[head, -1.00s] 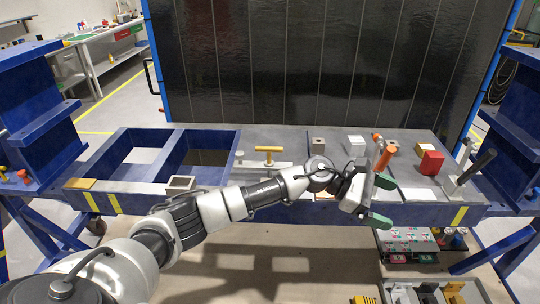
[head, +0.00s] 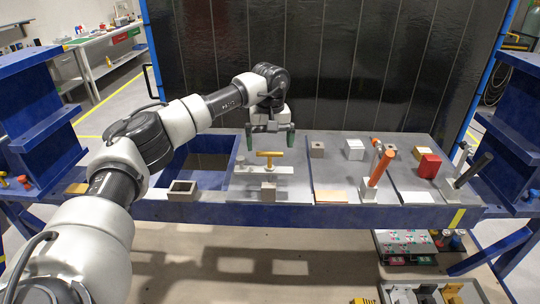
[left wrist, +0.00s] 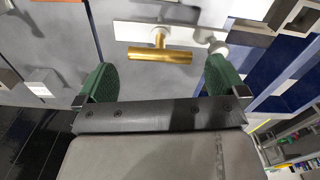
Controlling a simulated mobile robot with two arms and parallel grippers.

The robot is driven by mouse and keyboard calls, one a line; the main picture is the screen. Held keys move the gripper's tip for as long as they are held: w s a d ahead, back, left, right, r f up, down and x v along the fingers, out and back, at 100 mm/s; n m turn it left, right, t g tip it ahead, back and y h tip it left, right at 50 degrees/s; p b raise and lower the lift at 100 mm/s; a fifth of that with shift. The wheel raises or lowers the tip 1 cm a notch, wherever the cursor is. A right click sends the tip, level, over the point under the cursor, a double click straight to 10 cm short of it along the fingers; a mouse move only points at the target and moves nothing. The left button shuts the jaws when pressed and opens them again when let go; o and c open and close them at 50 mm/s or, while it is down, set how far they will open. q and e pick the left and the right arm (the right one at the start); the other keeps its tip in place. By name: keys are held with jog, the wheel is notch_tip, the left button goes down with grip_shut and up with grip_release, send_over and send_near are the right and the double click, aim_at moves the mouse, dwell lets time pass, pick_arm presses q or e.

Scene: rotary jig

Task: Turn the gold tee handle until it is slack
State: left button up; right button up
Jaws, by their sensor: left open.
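The gold tee handle (head: 270,154) stands on a pale plate (head: 284,170) on the jig bench, its bar running left to right in the head view. In the left wrist view the gold tee handle (left wrist: 160,54) lies ahead of and between the fingers, apart from both. My left gripper (head: 271,144) is open and empty, with green fingers pointing down above and behind the handle. It also shows in the left wrist view (left wrist: 160,80). My right gripper is in neither view.
An orange-handled post (head: 380,168), a red block (head: 429,165) and a black-handled lever (head: 473,170) stand to the right. A small open box (head: 183,188) and a grey block (head: 268,190) sit near the front edge. A dark panel (head: 330,60) rises behind the bench.

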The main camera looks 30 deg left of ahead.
aim_at(270, 156)
pick_arm(q)
jog(key=shift+f+p, duration=0.55)
jog(key=shift+f, duration=2.2)
jog(key=c, duration=0.6)
